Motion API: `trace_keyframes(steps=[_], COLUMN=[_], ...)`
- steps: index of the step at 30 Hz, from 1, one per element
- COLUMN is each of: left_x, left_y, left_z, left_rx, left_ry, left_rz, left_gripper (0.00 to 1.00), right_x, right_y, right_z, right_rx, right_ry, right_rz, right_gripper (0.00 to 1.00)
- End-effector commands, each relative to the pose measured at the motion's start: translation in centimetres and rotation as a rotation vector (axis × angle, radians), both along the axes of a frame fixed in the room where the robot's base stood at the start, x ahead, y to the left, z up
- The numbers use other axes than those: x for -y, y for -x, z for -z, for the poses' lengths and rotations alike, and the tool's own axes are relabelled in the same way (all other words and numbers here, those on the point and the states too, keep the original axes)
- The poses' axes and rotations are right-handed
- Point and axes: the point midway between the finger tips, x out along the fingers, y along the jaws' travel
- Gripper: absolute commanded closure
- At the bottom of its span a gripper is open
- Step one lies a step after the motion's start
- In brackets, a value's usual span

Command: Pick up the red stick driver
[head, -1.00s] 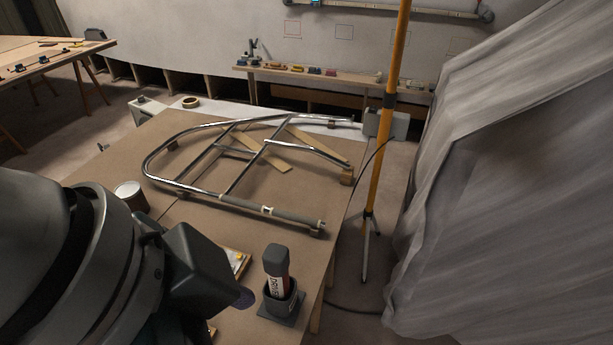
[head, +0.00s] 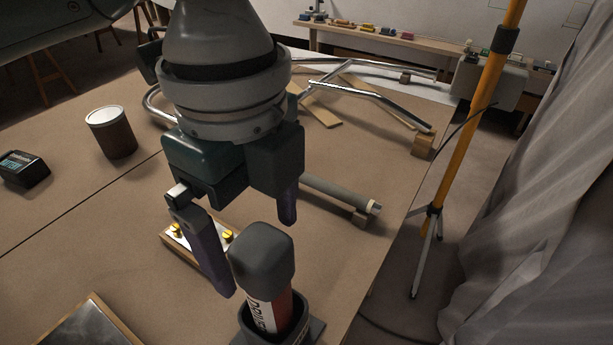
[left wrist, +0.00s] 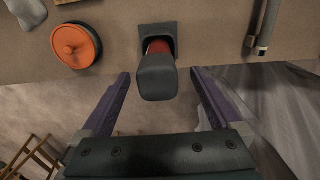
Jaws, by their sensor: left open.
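The red stick driver (head: 282,312) has a dark grey block-shaped cap and a red body with a white label. It stands slightly tilted in a dark holder (head: 313,330) near the table's right edge. In the left wrist view the driver (left wrist: 158,80) shows cap-first, between and just beyond the fingertips, with the holder (left wrist: 172,29) around its lower end. My left gripper (head: 256,255) is open, pointing down, with its purple fingers on either side of the cap in the picture; it also shows in the left wrist view (left wrist: 160,76). I see no clear contact. My right gripper is not in view.
A wooden block with brass knobs (head: 175,250) lies just left of the fingers. A brown can (head: 112,135), a black box (head: 24,168) and a framed plate (head: 88,325) lie further left. A metal tube frame (head: 375,98) lies behind; a yellow pole (head: 470,125) and sheeting stand right.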

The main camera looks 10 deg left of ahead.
Motion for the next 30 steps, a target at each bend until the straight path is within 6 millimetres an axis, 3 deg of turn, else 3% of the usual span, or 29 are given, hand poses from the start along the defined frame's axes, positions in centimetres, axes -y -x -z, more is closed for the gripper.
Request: trace_keyframes(steps=[13, 23, 30], left_x=[0.3, 0.3, 0.3], left_y=[0.7, 0.6, 0.6], left_z=[5.7, 6.5, 6.4], left_rx=[-0.001, 0.003, 0.003], left_ry=[0.000, 0.001, 0.001], left_rz=[-0.001, 0.000, 0.000], left_gripper=[0.03, 0.03, 0.30], right_x=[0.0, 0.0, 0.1], right_y=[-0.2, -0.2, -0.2], right_z=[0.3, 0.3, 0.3], right_rx=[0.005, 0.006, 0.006], right_ry=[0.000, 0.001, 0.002], right_rz=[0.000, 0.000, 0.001], right_gripper=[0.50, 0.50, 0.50])
